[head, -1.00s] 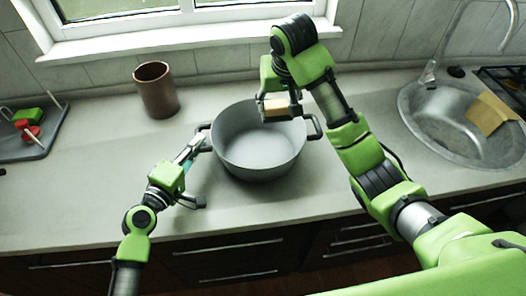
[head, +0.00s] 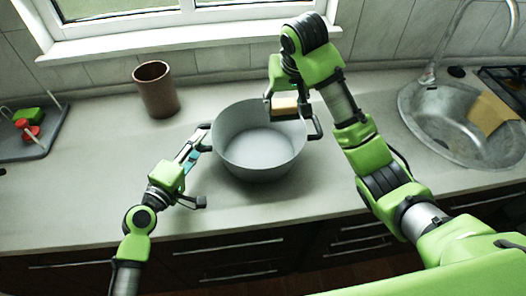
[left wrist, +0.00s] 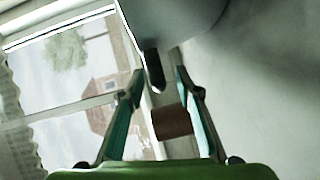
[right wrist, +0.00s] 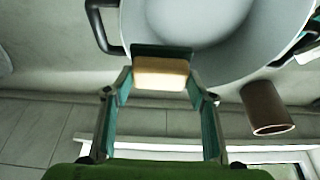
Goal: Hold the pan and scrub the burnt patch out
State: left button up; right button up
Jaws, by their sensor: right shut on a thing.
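The pan (head: 258,160) is a grey two-handled pot standing upright on the counter; its inside looks plain grey, with no burnt patch that I can make out. My left gripper (head: 203,137) is at the pan's left handle. In the left wrist view the dark handle (left wrist: 154,72) lies between the open fingers (left wrist: 160,76), with a gap at one side. My right gripper (right wrist: 160,85) is shut on a tan sponge (right wrist: 160,75) with a dark green face. The sponge (head: 286,104) is at the pan's back right rim; I cannot tell whether it touches.
A brown cup (head: 156,90) stands behind and left of the pan. A grey tray (head: 40,147) with green and red items is at the far left. A sink (head: 425,108) with a tan cloth or sponge (head: 492,115) is at the right. The counter in front is clear.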

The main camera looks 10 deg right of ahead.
pick_arm(q)
jog(key=shift+s, duration=0.1)
